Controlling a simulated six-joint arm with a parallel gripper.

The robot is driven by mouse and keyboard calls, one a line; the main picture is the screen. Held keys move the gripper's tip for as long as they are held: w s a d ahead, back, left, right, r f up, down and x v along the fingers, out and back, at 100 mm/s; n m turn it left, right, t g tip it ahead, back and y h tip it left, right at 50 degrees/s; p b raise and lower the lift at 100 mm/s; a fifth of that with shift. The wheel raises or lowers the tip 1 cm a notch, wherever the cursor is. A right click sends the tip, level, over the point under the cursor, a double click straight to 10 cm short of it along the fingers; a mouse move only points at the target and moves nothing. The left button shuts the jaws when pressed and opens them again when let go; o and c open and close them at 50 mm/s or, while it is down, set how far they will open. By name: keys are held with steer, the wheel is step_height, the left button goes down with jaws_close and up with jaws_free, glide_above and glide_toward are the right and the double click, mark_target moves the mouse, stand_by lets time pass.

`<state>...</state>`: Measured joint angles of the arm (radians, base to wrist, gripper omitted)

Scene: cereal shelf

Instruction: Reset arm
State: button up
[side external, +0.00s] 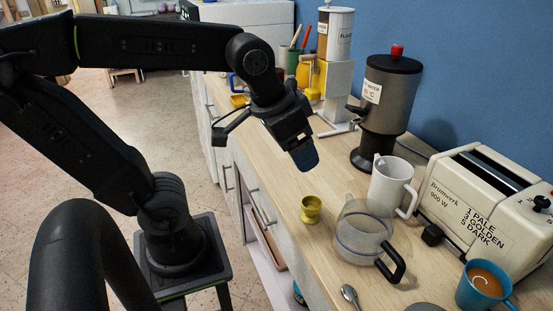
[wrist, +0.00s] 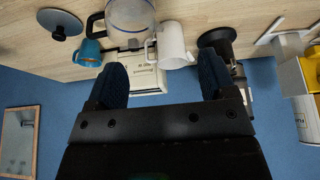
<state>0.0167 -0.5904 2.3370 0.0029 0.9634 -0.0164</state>
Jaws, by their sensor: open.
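My gripper (side external: 303,150) hangs above the counter near its front edge, with its fingers angled down. In the wrist view my gripper (wrist: 163,85) shows two blue fingertips spread wide apart, with nothing held between them. The wrist view is upside down relative to the room. Below and to the right of my gripper in the side view stand a yellow egg cup (side external: 311,209), a glass jug (side external: 362,228) with a black handle and a white mug (side external: 391,185). My gripper touches none of them.
A grey water dispenser (side external: 386,105) and a cream toaster (side external: 487,205) stand along the blue wall. A blue cup (side external: 484,285) of brown drink and a spoon (side external: 350,296) are at the front right. A cereal dispenser (side external: 335,65) stands farther back. Bare wooden counter (side external: 275,172) lies below my gripper.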

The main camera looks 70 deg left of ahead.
steer(key=shift+t, duration=0.3)
steer(key=s+f, duration=0.2)
steer(key=s, duration=0.1)
steer(key=shift+s+a+f, duration=0.15)
steer(key=shift+f, duration=0.1)
